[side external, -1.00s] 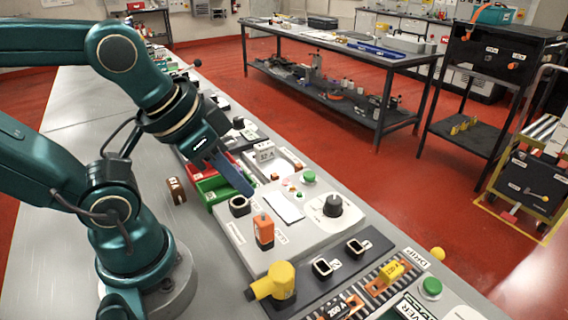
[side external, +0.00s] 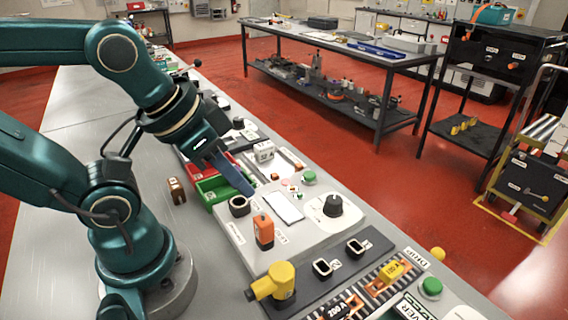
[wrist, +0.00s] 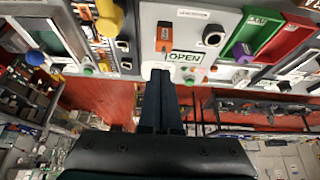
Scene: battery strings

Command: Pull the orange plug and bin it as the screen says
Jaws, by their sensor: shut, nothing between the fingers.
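The orange plug (side external: 263,232) stands upright at the near left of the grey panel, in front of an empty-looking black socket (side external: 239,206). In the wrist view the plug (wrist: 164,38) is just beyond a white plate reading OPEN in green (wrist: 184,57). A green bin (side external: 208,190) and a red bin (side external: 222,163) sit at the panel's far left; their labels are too small to read. My gripper (side external: 249,190) is shut and empty, above the panel beyond the plug and apart from it. In the wrist view its fingers (wrist: 161,80) point toward the OPEN plate.
A yellow plug (side external: 276,284) stands near the front edge. A black knob (side external: 333,206) and a green button (side external: 308,176) are on the panel's right. The bench between my base and the bins is mostly clear.

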